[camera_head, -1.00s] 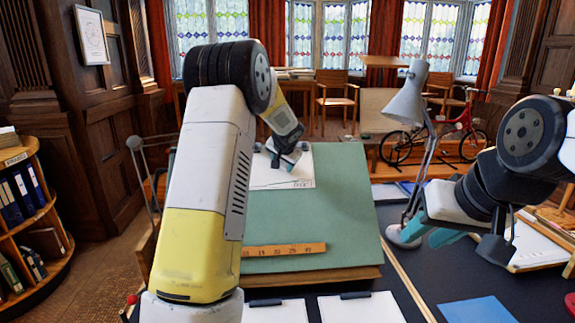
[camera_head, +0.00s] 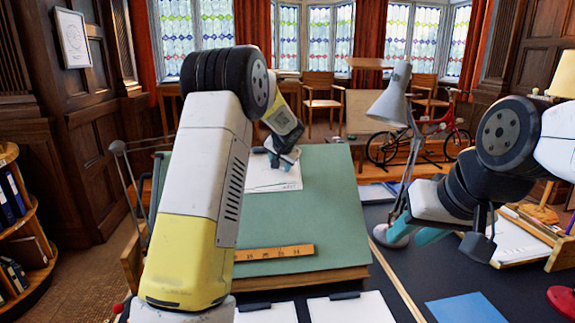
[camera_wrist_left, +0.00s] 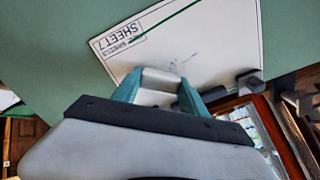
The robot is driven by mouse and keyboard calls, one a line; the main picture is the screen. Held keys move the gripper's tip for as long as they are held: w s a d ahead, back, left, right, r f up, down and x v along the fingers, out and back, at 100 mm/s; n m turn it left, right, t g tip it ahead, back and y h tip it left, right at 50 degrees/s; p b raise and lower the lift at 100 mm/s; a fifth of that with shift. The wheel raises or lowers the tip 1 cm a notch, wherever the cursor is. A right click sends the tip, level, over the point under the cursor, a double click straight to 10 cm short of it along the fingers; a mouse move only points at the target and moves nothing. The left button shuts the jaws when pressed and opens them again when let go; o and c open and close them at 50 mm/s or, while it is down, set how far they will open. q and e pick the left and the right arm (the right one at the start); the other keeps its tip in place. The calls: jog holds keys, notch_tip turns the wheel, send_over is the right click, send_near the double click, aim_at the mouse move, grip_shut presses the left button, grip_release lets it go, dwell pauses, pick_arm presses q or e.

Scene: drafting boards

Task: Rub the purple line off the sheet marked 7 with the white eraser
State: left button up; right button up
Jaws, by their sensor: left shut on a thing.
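The sheet marked 7 (camera_head: 262,183) lies on the green drafting board; its printed label (camera_wrist_left: 120,38) reads SHEET 7 in the left wrist view. A thick green line (camera_wrist_left: 170,22) runs across it near the label. Faint bluish-purple marks (camera_wrist_left: 186,61) show just beyond my fingertips. My left gripper (camera_head: 283,158) is over the sheet's far right part, shut on the white eraser (camera_wrist_left: 160,79). The eraser's underside is hidden, so I cannot tell whether it touches the paper. My right gripper (camera_head: 419,220) has its teal fingers apart, beside the lamp base, and looks empty.
The green board (camera_head: 330,215) carries a wooden ruler (camera_head: 272,253) at its near edge. Dark clips (camera_wrist_left: 245,82) sit at the sheet's edge. A grey desk lamp (camera_head: 392,105) stands to the right. White sheets (camera_head: 350,308) and a blue sheet (camera_head: 465,309) lie in front.

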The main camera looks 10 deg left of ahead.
pick_arm(q)
jog(key=shift+v, duration=2.75)
jog(key=v, duration=0.3)
